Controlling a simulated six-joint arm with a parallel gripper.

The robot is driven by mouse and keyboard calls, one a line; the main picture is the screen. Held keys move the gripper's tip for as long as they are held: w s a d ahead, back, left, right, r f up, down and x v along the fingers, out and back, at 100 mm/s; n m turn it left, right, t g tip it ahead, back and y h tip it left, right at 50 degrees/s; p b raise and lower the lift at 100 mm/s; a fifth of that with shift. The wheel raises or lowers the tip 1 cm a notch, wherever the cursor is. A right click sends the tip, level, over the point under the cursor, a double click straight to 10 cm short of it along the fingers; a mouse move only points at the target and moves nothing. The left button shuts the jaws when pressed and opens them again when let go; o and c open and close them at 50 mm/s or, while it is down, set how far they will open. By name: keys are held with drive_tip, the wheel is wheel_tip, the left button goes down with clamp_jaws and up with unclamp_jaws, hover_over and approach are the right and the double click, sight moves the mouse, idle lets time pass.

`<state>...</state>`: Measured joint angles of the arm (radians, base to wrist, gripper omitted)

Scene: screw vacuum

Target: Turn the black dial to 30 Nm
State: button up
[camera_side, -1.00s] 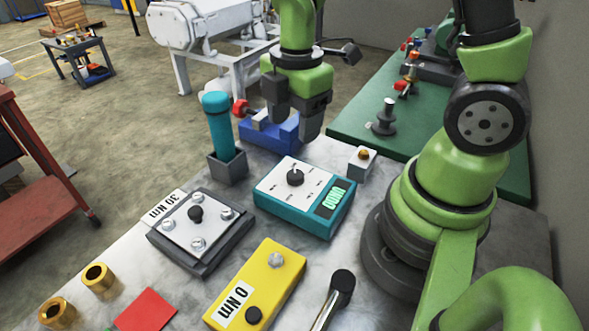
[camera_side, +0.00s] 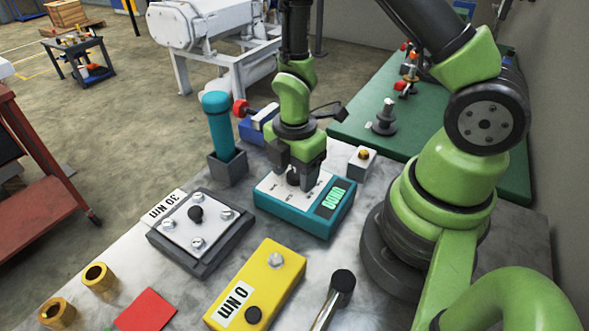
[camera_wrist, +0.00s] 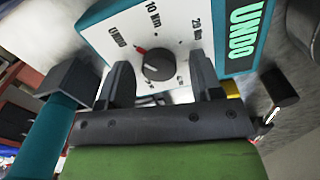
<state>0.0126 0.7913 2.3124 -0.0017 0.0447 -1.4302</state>
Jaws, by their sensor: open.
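The black dial (camera_side: 292,179) sits on the white top of a teal box (camera_side: 307,222). In the wrist view the dial (camera_wrist: 158,65) shows whole, and its red pointer aims at the UNDO label. The lit display (camera_wrist: 244,30) reads UNDO. Labels for 10 Nm and 20 Nm are readable, but those nearer my fingers are partly hidden. My gripper (camera_wrist: 161,76) is open, with one finger on each side of the dial. In the side view my gripper (camera_side: 295,172) is low over the box. Whether the fingers touch the dial cannot be told.
A teal-handled tool (camera_side: 218,125) stands in a grey holder left of the box. A screwed plate marked 30 Nm (camera_side: 183,227) lies left, a yellow block marked 0 Nm (camera_side: 262,284) in front. A small button box (camera_side: 362,160) stands close at right.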

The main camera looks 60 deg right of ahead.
drive_tip(key=c, duration=0.9)
